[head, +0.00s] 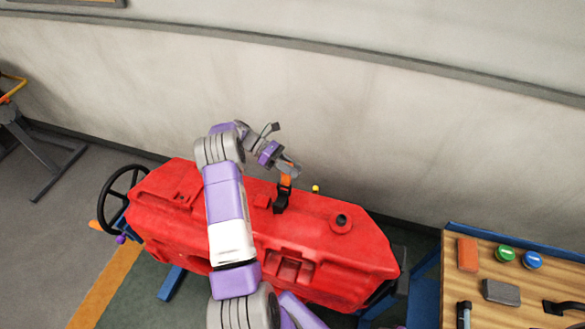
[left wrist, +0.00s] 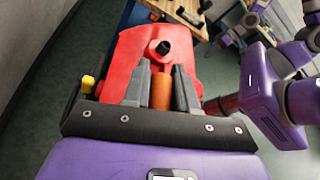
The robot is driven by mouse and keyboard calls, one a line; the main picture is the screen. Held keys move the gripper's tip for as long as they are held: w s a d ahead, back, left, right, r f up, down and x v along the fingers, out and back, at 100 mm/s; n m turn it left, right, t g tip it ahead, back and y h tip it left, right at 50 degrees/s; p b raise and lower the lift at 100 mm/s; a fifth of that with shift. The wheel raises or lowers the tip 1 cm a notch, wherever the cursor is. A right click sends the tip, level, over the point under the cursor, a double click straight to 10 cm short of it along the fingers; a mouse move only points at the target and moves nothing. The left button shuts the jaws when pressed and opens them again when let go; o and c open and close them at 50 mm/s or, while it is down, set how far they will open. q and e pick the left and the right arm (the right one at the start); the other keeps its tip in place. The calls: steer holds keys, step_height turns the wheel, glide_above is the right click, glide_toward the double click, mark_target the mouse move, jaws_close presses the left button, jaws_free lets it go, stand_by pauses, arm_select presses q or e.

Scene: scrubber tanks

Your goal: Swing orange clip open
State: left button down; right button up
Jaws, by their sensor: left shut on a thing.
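The orange clip (head: 286,181) stands up at the back of the red tank (head: 330,262), above a black strap or latch piece (head: 281,201). My left arm reaches over the tank, and my left gripper (head: 287,173) is at the clip. In the left wrist view the clip (left wrist: 161,90) is between the two grey fingers of my left gripper (left wrist: 160,88), which are shut on it. The gripper hides part of the clip in the head view.
A black cap (head: 341,220) sits on the tank's right part. A black steering wheel (head: 124,196) is at its left end. A wooden-topped workbench (head: 515,297) with tools and coloured lids stands at the right. A pale wall is close behind the tank.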

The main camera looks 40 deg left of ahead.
arm_select(q)
steer(key=shift+w+a+r, duration=0.1)
steer(key=shift+r, duration=0.1)
steer(key=c, duration=1.1)
jaws_free()
steer(key=shift+c, duration=0.2)
steer(key=shift+o, duration=0.9)
steer(key=shift+f, duration=0.1)
steer(key=b+v, duration=0.1)
steer(key=v, duration=0.6)
steer(key=shift+a+b, duration=0.25)
steer(key=shift+b, duration=0.05)
